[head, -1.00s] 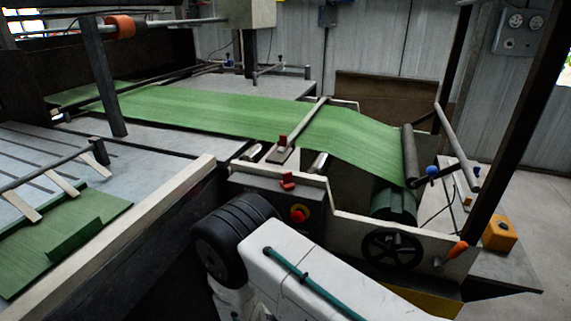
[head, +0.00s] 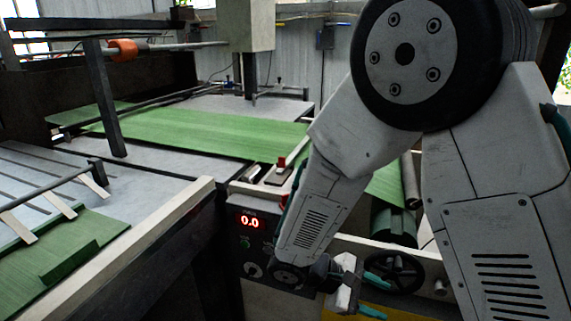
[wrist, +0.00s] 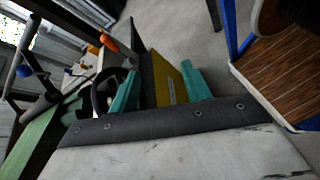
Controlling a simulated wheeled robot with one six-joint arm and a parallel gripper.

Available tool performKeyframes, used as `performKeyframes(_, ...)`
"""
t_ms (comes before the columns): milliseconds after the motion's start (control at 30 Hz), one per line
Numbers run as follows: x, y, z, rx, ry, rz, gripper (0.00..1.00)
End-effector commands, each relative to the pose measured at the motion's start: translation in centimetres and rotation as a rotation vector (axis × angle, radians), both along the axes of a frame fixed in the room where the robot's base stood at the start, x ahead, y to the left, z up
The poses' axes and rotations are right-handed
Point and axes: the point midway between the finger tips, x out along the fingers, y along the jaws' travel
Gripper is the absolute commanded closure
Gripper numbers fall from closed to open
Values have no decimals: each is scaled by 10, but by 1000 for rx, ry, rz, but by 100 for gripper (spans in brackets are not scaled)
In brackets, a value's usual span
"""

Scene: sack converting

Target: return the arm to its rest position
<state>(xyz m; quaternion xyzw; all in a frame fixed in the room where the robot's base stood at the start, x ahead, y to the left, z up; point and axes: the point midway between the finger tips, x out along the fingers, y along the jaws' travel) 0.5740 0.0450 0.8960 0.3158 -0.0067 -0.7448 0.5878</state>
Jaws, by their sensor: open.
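My gripper (head: 382,297) hangs at the low end of my raised, bent arm, in front of the machine's lower front in the head view. Its two teal fingers stand apart with nothing between them. The wrist view also shows the open gripper (wrist: 160,88), with a yellow panel (wrist: 170,82) and the dark handwheel (wrist: 104,92) beyond the fingers. My arm hides much of the machine's right end in the head view.
The handwheel (head: 393,273) is close beside my gripper. A control panel (head: 247,245) reads 0.0 to its left. Green web (head: 200,130) runs across the machine to a roll (head: 394,224). The wrist view shows open grey floor (wrist: 180,30) and a wooden surface with blue uprights (wrist: 285,70).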

Motion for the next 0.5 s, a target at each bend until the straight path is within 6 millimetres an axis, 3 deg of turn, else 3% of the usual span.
performKeyframes(100,-21,-14,33,130,-38,-151,52)
performKeyframes(500,-89,-36,112,570,-230,-555,52)
